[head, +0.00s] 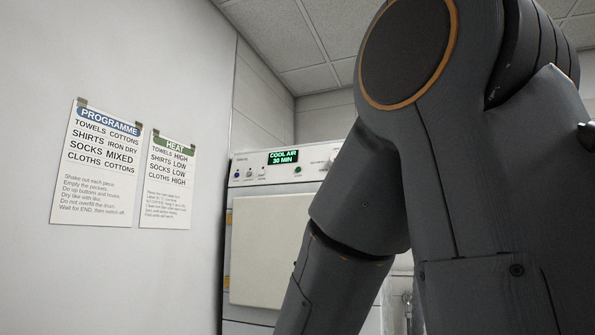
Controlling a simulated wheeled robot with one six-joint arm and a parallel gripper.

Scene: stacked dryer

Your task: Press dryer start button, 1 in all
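The dryer (270,250) is a white front-facing machine beyond my arm, in the middle of the head view. Its control panel (270,178) has a lit green display (284,158) reading "COOL AIR 30 MIN". Below the display is a small green button (298,171). At the panel's left are a small blue button (237,175) and other small controls (255,172). Labels by the buttons are too small to read, so I cannot tell which is start. My arm hides the panel's right part and the dryer's lower right. My gripper is out of view.
A "PROGRAMME" sheet (96,165) and a "HEAT" sheet (166,180) are taped to the white wall (180,60) at left. This wall runs up close to the dryer's left side. My arm fills the right half of the view.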

